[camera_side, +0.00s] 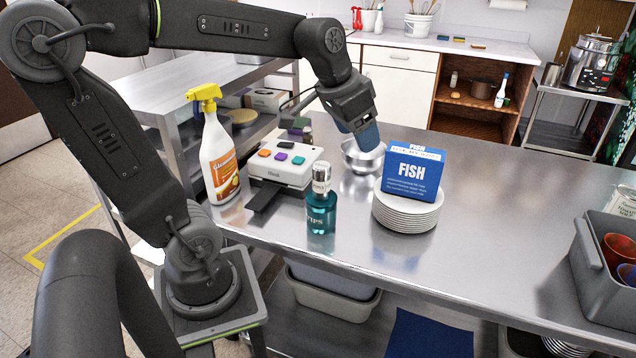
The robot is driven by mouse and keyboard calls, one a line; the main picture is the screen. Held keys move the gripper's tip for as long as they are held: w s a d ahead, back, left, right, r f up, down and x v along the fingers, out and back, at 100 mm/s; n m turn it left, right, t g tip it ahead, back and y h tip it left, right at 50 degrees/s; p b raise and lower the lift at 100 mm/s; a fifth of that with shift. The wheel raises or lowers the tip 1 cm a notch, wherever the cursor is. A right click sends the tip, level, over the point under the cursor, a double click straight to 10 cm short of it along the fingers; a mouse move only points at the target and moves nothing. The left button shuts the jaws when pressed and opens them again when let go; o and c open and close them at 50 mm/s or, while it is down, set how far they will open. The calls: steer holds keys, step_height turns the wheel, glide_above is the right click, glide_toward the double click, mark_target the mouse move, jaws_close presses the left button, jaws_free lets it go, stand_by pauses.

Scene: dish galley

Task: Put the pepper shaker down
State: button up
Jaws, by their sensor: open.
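I cannot make out a pepper shaker for certain. A small dark item (307,136) stands behind the white button box, too small to identify. Anything inside or behind the bowl is hidden by my gripper and the blue box.
A blue FISH box (412,173) stands on stacked white plates (408,212) right of the bowl. A teal bottle (321,212), a white button box (284,166) and a spray bottle (217,155) stand left. A grey bin (605,290) is far right. The table's right middle is clear.

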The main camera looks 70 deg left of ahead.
steer(key=s+d+f, duration=0.3)
steer(key=s+d, duration=0.5)
steer(key=s, duration=0.2)
steer(key=shift+s+f+m+t+h, duration=0.25)
steer(key=shift+f+m+t+h, duration=0.05)
steer(key=shift+f+t, duration=0.1)
stand_by(0.4)
